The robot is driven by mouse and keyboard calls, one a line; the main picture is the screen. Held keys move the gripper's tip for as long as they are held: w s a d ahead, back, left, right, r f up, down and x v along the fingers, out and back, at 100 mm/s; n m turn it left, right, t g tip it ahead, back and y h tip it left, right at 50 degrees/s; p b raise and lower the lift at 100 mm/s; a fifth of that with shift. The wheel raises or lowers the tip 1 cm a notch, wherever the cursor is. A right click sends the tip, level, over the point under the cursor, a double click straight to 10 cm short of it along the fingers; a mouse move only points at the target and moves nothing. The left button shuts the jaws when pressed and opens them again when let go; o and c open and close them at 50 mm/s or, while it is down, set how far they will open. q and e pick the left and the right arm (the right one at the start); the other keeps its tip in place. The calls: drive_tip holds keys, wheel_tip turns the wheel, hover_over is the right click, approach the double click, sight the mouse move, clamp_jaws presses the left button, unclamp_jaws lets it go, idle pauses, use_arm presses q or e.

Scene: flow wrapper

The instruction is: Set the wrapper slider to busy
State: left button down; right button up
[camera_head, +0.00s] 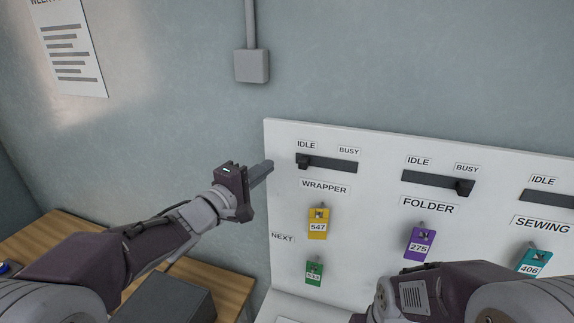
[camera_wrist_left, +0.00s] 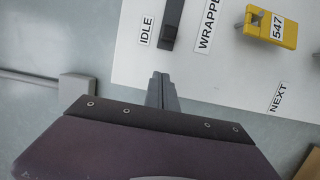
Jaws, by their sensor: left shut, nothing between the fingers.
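The wrapper slider is a black knob (camera_head: 304,161) at the IDLE end of a dark horizontal slot (camera_head: 335,166) on the white board (camera_head: 385,140). The WRAPPER label is below the slot and BUSY is above its right end. In the left wrist view the knob (camera_wrist_left: 167,35) shows beside the IDLE label. My left gripper (camera_head: 268,166) is shut and empty, its fingertips just left of the knob and apart from it. Its shut fingers (camera_wrist_left: 160,80) also show in the left wrist view. My right arm shows at the bottom right, but its gripper's fingers are not in view.
The folder slider (camera_head: 464,187) is at its BUSY end. Yellow (camera_head: 318,223), purple (camera_head: 420,242), green (camera_head: 314,272) and teal (camera_head: 533,263) tags hang below the sliders. A wooden table (camera_head: 62,235) is at the left.

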sight(304, 163)
use_arm(q)
drive_tip(key=x, duration=0.3)
drive_tip(key=shift+d+p, duration=0.3)
drive_tip(key=shift+s+d, duration=0.25)
drive_tip(key=shift+d, duration=0.35)
drive_tip(key=shift+s+d, duration=0.2)
drive_tip(key=shift+d, duration=0.45)
drive_tip(key=shift+s+d+r, duration=0.1)
drive_tip(key=shift+s+d, duration=0.25)
drive_tip(key=shift+d, duration=0.05)
drive_tip(key=shift+a, duration=0.1)
drive_tip(key=shift+w, duration=0.15)
